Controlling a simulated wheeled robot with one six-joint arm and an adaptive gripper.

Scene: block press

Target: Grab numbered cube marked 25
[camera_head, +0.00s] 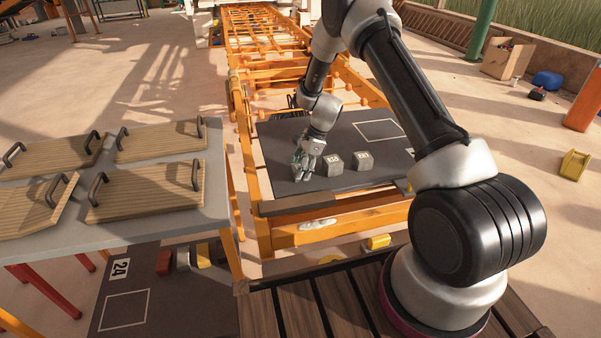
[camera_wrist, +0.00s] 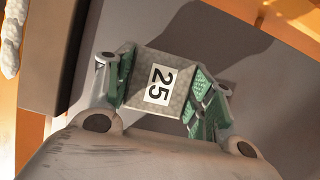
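The grey cube marked 25 (camera_wrist: 158,85) lies between the two green-padded fingers of my gripper (camera_wrist: 165,88) in the wrist view. Its black number on a white label faces the camera and is turned sideways. The left pad is close against one side and the right pad is close to the opposite side. I cannot tell whether both pads press on it. In the head view my gripper (camera_head: 304,162) is low over the left part of the dark tabletop (camera_head: 290,130), and it mostly hides this cube.
Two other grey numbered cubes stand right of my gripper, a nearer one (camera_head: 334,164) and a farther one (camera_head: 363,160). A white outlined rectangle (camera_head: 379,131) marks the tabletop behind them. A side table (camera_head: 215,190) with wooden handled boards stands at the left.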

